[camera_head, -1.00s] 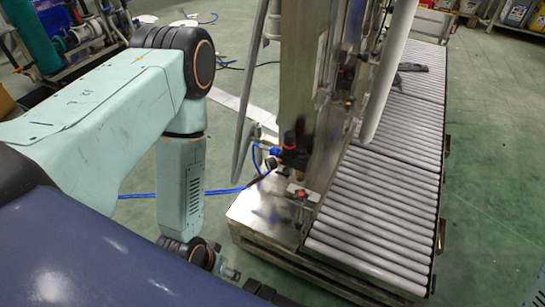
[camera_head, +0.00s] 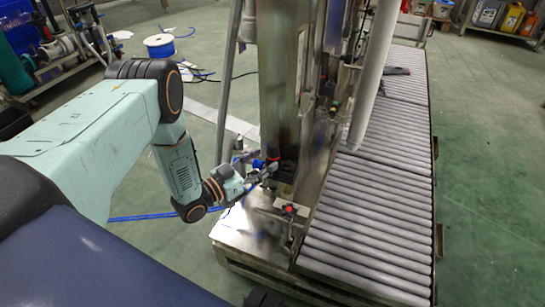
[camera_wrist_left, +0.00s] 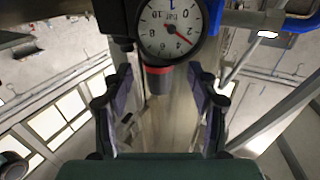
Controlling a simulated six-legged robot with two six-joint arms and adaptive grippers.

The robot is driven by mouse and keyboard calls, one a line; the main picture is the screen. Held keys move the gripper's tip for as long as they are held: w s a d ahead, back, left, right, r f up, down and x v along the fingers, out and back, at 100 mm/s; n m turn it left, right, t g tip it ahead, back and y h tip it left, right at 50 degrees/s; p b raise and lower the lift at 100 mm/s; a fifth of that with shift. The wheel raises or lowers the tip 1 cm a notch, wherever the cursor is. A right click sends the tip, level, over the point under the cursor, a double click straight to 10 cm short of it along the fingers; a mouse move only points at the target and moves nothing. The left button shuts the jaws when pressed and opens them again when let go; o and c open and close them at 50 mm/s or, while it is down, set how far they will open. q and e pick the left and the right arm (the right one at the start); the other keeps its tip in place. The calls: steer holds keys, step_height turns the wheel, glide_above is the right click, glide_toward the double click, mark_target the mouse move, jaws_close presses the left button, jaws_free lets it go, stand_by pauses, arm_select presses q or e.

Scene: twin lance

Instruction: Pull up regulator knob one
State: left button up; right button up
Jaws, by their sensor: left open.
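The regulator (camera_head: 273,158) with its red ring stands low on the front of the steel column in the head view. My left gripper (camera_head: 266,173) is right beside it and partly covers it. In the left wrist view, a round white gauge (camera_wrist_left: 169,27) with a red needle shows at the top. Below it are a red ring and a dark knob (camera_wrist_left: 159,83). The knob lies between the two spread fingers of my left gripper (camera_wrist_left: 159,112) in the picture; I see no contact. My right gripper is not in view.
A roller conveyor (camera_head: 370,217) runs along the right of the steel column (camera_head: 288,80). A red-topped valve (camera_head: 289,210) stands on the metal base (camera_head: 245,232), near the left gripper. A blue hose (camera_head: 150,216) lies on the green floor at left.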

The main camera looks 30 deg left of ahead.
mark_target(268, 158)
arm_select(q)
steer(key=x, duration=0.2)
steer(key=shift+w+d+r+b, duration=0.1)
steer(key=shift+w+d+b, duration=0.15)
steer(key=shift+d+b, duration=0.15)
steer(key=shift+w+d, duration=0.1)
steer(key=shift+w, duration=0.7)
steer(key=shift+s, duration=0.1)
steer(key=shift+c, duration=0.3)
jaws_close()
